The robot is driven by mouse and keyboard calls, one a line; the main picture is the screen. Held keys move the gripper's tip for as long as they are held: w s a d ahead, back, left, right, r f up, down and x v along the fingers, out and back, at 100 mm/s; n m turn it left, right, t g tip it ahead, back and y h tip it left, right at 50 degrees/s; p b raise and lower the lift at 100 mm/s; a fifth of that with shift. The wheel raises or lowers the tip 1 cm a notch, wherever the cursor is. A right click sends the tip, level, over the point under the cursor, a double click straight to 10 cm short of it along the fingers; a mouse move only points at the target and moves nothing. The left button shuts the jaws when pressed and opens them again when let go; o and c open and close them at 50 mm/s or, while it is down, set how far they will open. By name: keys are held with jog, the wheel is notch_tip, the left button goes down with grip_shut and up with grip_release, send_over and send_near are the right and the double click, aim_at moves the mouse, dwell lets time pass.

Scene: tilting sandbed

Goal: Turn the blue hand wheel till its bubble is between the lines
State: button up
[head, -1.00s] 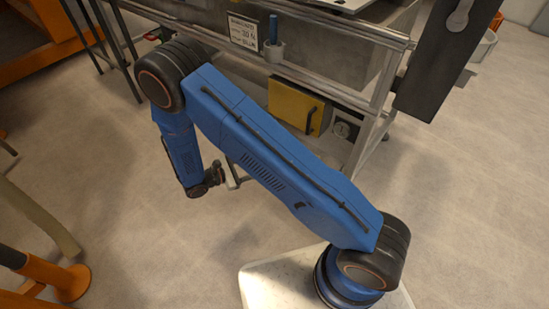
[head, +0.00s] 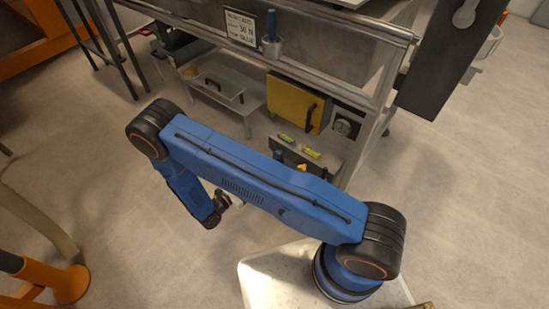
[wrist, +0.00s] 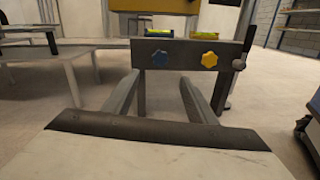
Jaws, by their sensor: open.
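The blue hand wheel (wrist: 159,56) is on the left of a dark upright panel (wrist: 178,76) in the wrist view. It also shows small in the head view (head: 278,155), partly behind my arm. A green-framed level (wrist: 160,32) sits on the panel above it, also seen in the head view (head: 286,139). Its bubble and lines are too small to read. My gripper (wrist: 158,77) is open and empty, its two fingers pointing at the panel. The blue wheel lies ahead, just above the fingertips and apart from them.
A yellow hand wheel (wrist: 209,59) is right of the blue one, with a yellow level (head: 310,153) above. A dark lever (wrist: 242,50) stands at the panel's right end. A yellow box (head: 297,103) is behind. The floor before the panel is clear.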

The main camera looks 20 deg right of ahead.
aim_at(276, 156)
jog(key=x, duration=1.4)
jog(key=shift+w+d, duration=0.1)
jog(key=c, duration=1.1)
